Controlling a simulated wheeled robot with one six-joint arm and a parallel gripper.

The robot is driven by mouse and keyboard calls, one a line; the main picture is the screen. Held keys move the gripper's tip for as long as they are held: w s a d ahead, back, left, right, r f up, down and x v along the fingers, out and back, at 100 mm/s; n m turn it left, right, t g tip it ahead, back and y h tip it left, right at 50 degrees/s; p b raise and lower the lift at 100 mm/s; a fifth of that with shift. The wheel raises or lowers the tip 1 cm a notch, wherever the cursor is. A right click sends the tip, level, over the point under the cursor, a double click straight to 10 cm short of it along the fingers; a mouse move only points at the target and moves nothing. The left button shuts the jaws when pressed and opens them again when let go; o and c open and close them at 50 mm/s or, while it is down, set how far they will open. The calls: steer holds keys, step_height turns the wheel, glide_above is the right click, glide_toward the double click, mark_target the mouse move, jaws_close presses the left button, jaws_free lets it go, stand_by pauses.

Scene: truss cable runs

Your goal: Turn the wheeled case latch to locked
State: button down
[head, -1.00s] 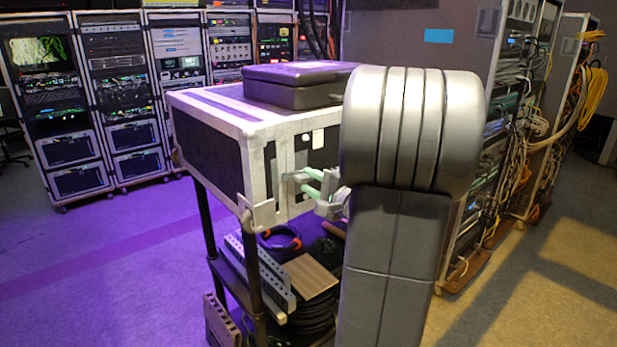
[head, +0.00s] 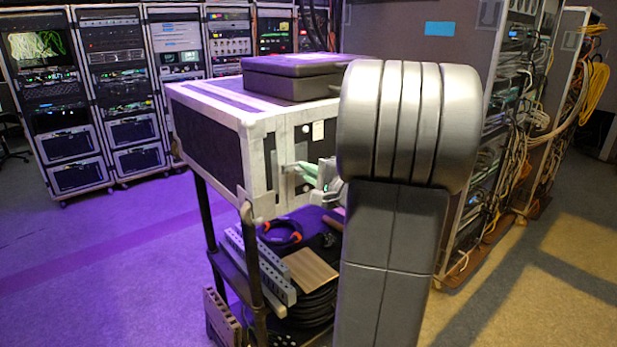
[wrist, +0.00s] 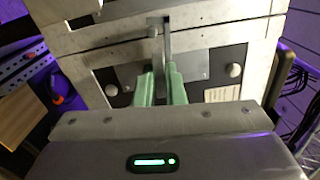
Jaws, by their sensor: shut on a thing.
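The wheeled case (head: 205,150) is black with pale metal edges and stands on a dark cart. Its latch (wrist: 167,46) shows in the wrist view as a narrow grey metal bar, running up and down the picture across the seam of the case front. My gripper (wrist: 160,84) has pale green fingers, one on each side of the bar's lower end, shut on it. In the head view my gripper (head: 308,172) is at the case front, partly hidden by my arm. The latch is too small and covered there to read its angle. I cannot tell whether it is locked.
A closed dark box (head: 290,78) lies on top of the case. The cart's lower shelf holds coiled cable (head: 310,305), a brown board (head: 311,268) and grey perforated bars (head: 262,268). Equipment racks (head: 490,180) with hanging cables stand at the right. Open floor is at the left.

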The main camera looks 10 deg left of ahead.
steer(key=n+b, duration=0.1)
steer(key=b, duration=0.2)
steer(key=shift+f, duration=0.25)
steer(key=shift+r+b, duration=0.2)
steer(key=shift+b, duration=0.2)
steer(key=c, duration=1.5)
jaws_free()
steer(key=b+v, duration=0.2)
steer(key=v, duration=1.2)
steer(key=shift+a, duration=0.15)
